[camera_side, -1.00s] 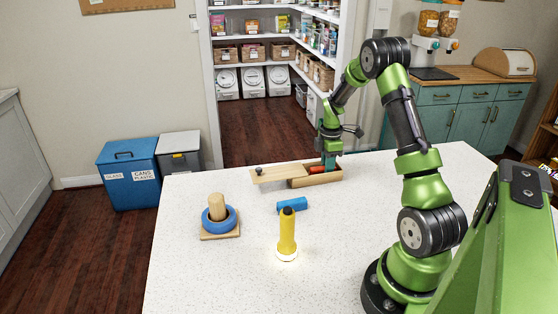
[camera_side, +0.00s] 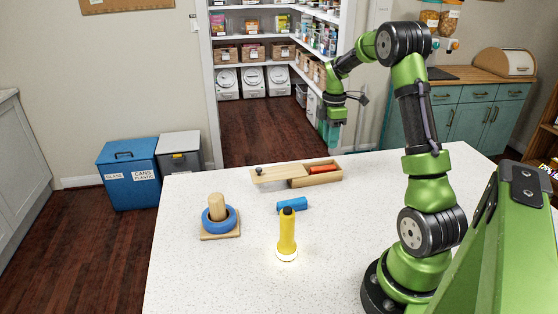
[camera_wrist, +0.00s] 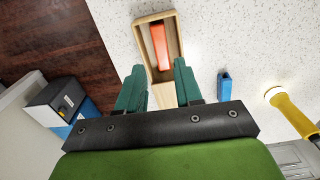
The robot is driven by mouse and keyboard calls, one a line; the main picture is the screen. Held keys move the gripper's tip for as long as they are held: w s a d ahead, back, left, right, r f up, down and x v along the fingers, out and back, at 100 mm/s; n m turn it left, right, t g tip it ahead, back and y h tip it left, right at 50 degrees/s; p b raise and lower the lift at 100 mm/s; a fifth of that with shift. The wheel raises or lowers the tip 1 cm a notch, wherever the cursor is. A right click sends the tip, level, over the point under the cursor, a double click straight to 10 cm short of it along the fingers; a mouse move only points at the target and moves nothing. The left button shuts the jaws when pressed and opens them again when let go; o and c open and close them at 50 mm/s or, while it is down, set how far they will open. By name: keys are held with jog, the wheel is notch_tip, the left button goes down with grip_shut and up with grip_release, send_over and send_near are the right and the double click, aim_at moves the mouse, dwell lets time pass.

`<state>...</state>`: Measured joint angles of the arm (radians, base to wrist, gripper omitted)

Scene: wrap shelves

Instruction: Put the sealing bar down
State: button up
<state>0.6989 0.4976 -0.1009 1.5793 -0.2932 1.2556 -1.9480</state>
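No part labelled as a sealing bar shows; a red bar (camera_side: 323,169) lies inside the open part of a wooden box (camera_side: 318,180). It also shows in the wrist view (camera_wrist: 159,46), lying lengthwise in the tray. The box's light wooden lid (camera_side: 276,175), with a dark knob, is slid to the left and covers part of the box. My gripper (camera_side: 329,143) is raised above and slightly right of the red bar, clear of the box. In the wrist view its teal fingers (camera_wrist: 159,68) are apart, with nothing held between them.
A blue block (camera_side: 292,204) lies in front of the box. A lit yellow flashlight (camera_side: 287,232) stands on its lens nearer the front. A peg base with a blue ring (camera_side: 217,220) is at the left. The white speckled counter (camera_side: 200,280) is clear elsewhere.

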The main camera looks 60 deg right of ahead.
jog(key=a+r+m+t, duration=0.25)
jog(key=a+r, duration=0.35)
jog(key=a, duration=0.4)
jog(key=a+r+m+t, duration=0.1)
jog(key=a+r+m, duration=0.2)
jog(key=a+r, duration=0.45)
jog(key=s+a+m+t, duration=0.1)
jog(key=s+a+m, duration=0.1)
jog(key=a, duration=0.4)
jog(key=s+a+m+t+y, duration=0.1)
jog(key=s+a+m, duration=0.2)
jog(key=s+a, duration=0.1)
jog(key=s+a+f+m+t+y, duration=0.1)
jog(key=s+a+m, duration=0.1)
jog(key=a, duration=0.5)
jog(key=shift+s+a+t, duration=0.35)
jog(key=shift+s, duration=0.25)
jog(key=shift+m, duration=0.25)
